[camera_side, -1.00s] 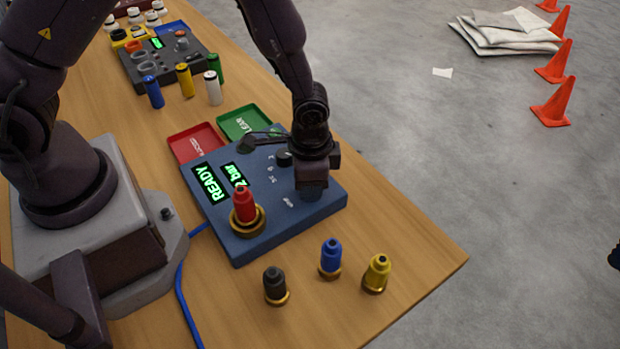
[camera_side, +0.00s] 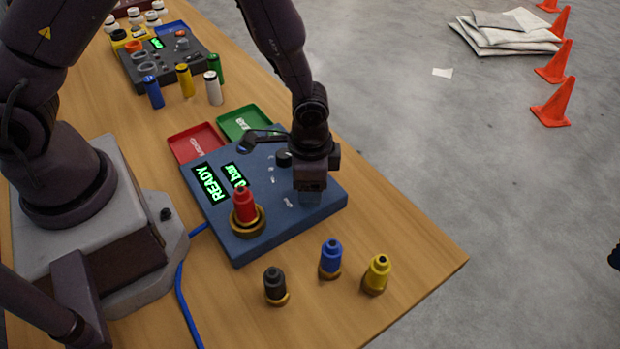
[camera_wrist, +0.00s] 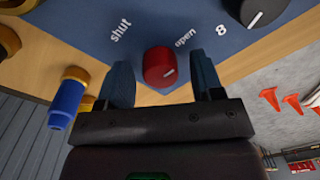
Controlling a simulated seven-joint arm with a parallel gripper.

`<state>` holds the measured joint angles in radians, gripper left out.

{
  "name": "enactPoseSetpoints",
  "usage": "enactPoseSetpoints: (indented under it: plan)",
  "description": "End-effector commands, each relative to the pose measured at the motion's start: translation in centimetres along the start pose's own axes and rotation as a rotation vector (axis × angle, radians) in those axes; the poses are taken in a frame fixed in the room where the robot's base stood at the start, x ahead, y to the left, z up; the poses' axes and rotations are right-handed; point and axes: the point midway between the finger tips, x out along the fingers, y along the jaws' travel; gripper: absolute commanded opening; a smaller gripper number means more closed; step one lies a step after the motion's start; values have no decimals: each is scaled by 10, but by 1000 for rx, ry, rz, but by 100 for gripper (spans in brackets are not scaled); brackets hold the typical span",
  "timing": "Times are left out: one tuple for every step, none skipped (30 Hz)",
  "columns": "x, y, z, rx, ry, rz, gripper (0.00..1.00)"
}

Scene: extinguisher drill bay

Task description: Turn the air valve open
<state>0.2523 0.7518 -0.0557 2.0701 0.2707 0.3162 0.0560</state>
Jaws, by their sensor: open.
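The air valve is a red knob (camera_wrist: 158,66) with a short white mark, on the blue panel (camera_side: 262,228) between the printed words "shut" and "open". In the wrist view it sits between my two blue-grey fingers, with a gap on each side. The panel's green displays read "READY" (camera_side: 208,184) and a bar value (camera_side: 234,174) whose digit is unclear.
A black dial (camera_side: 284,158) is beside my gripper. A red-topped fitting (camera_side: 244,207) stands on the panel. Black (camera_side: 275,285), blue (camera_side: 330,258) and yellow (camera_side: 376,273) fittings stand in front. Red (camera_side: 196,142) and green (camera_side: 243,121) trays lie behind.

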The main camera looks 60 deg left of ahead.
Motion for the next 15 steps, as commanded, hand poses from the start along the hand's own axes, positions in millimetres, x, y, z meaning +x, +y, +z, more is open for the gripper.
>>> enactPoseSetpoints:
  plan:
    - [0,0,0,-1,0,0,60]
    - [0,0,0,-1,0,0,60]
    - [-1,0,0,-1,0,0,60]
    - [-3,0,0,-1,1,0,60]
    - [-5,0,0,-1,2,0,60]
    - [-9,0,-1,-2,3,-1,60]
    - [-13,-1,-1,-2,4,-1,60]
    - [-18,-1,-1,-2,5,-1,60]
    - [-25,-1,-1,-2,5,-1,60]
    - [-31,-1,-1,-2,6,-1,60]
    - [-38,-1,-1,-3,6,-1,60]
    - [-47,-1,-1,-3,6,-2,60]
    - [-54,-1,-1,-3,7,-2,60]
    - [-61,-1,-1,-3,7,-3,60]
    - [-70,-1,-1,-2,7,-2,60]
